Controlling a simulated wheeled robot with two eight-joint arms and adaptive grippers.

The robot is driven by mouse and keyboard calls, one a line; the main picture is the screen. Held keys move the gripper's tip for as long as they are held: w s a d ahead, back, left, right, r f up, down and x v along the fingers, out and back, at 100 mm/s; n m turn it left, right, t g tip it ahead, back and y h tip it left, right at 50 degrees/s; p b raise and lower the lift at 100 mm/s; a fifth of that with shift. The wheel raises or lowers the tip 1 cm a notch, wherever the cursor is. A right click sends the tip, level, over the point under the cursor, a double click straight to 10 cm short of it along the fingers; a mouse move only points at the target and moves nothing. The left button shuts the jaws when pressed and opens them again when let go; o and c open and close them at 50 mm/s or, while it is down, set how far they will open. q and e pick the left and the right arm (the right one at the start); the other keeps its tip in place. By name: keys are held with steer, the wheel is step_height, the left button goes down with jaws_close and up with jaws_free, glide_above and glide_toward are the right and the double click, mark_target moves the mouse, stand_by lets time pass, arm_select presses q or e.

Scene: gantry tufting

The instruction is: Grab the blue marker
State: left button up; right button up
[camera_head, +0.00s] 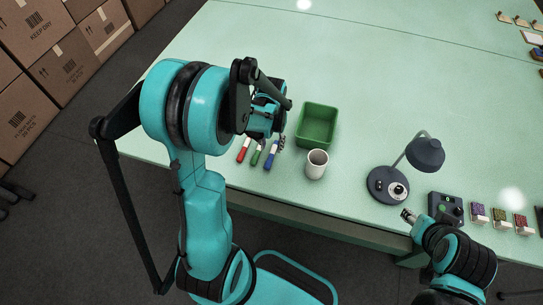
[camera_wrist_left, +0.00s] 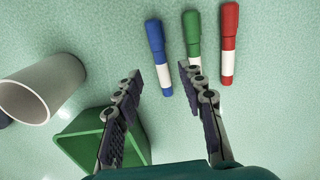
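The blue marker (camera_head: 272,153) lies on the light green table at the right end of a short row with a green marker (camera_head: 257,155) and a red marker (camera_head: 243,151). In the left wrist view the blue marker (camera_wrist_left: 158,53) lies ahead of my left gripper (camera_wrist_left: 159,72), its lower end showing between the two fingertips. The left gripper is open and empty, apparently above the table. In the head view the left gripper (camera_head: 281,142) is partly hidden by my arm, close to the blue marker's upper end. My right gripper (camera_head: 407,214) is near the table's front edge; its fingers are too small to judge.
A green bin (camera_head: 333,124) and a white cup (camera_head: 316,164) stand just right of the markers. A dark desk lamp (camera_head: 387,187) and a control box (camera_head: 446,208) are farther right, near my right gripper. The table beyond the bin is clear.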

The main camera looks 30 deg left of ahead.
mark_target(271, 155)
arm_select(q)
step_height(271, 155, down, 5)
steer(key=shift+a+r+b, duration=0.1)
steer(key=shift+r+b, duration=0.05)
steer(key=shift+b, duration=0.95)
steer(key=shift+f, duration=0.45)
steer(key=shift+r, duration=0.1)
steer(key=shift+c, duration=0.5)
jaws_close()
